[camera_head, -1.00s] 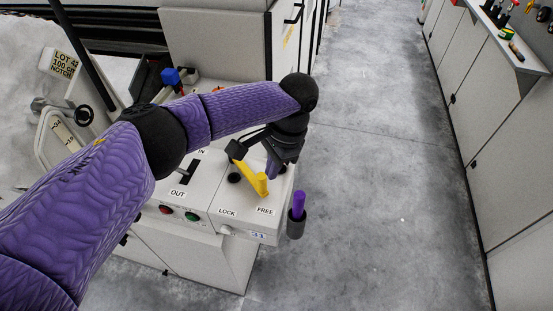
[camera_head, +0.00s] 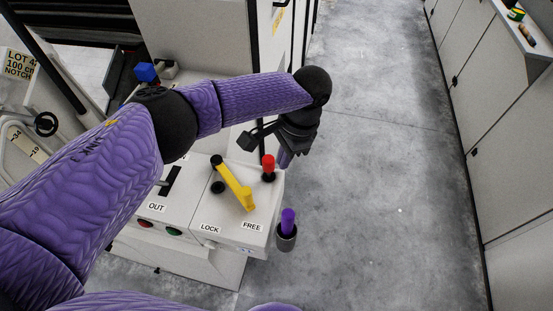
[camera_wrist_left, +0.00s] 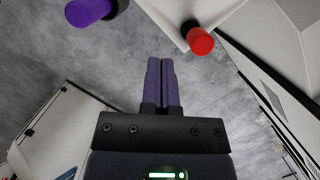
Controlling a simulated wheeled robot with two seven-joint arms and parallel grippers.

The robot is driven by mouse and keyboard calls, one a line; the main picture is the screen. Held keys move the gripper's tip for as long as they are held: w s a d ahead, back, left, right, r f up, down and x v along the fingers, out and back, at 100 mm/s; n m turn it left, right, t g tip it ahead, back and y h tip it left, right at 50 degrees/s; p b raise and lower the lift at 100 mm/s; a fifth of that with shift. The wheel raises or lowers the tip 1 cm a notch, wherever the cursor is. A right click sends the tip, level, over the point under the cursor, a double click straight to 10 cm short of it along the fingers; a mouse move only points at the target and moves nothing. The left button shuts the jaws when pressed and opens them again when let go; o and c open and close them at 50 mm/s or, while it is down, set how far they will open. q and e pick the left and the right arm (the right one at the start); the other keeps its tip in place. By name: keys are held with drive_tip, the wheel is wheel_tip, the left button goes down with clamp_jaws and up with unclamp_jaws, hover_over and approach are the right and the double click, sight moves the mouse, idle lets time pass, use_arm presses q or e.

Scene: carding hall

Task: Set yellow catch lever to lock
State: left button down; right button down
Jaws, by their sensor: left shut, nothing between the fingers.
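The yellow catch lever (camera_head: 236,186) sits on top of a pale control box (camera_head: 222,212). Its free end points toward the FREE label (camera_head: 252,226), to the right of the LOCK label (camera_head: 210,228). My left gripper (camera_head: 284,159) is just past the box's far right edge, apart from the lever. In the left wrist view its purple fingers (camera_wrist_left: 162,84) are together and empty, with grey floor behind them. The yellow lever does not show in that view. My right gripper is not in view.
A red knob (camera_head: 268,166) stands on the box close to my left gripper; it also shows in the wrist view (camera_wrist_left: 200,41). A purple handle (camera_head: 288,220) stands in a dark cup at the box's right side. Open floor (camera_head: 380,180) lies to the right, before pale cabinets (camera_head: 500,130).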

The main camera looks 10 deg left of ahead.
use_arm(q)
drive_tip(key=b+x, duration=0.1)
drive_tip(key=x, duration=0.5)
drive_tip(key=shift+f, duration=0.15)
drive_tip(key=s+a, duration=0.1)
drive_tip(key=s+a+p, duration=0.1)
drive_tip(key=shift+a+f, duration=0.15)
drive_tip(key=shift+a, duration=0.25)
drive_tip(key=shift+s+a+f+p, duration=0.15)
drive_tip(key=shift+s+a+p, duration=0.15)
drive_tip(key=shift+a, duration=0.05)
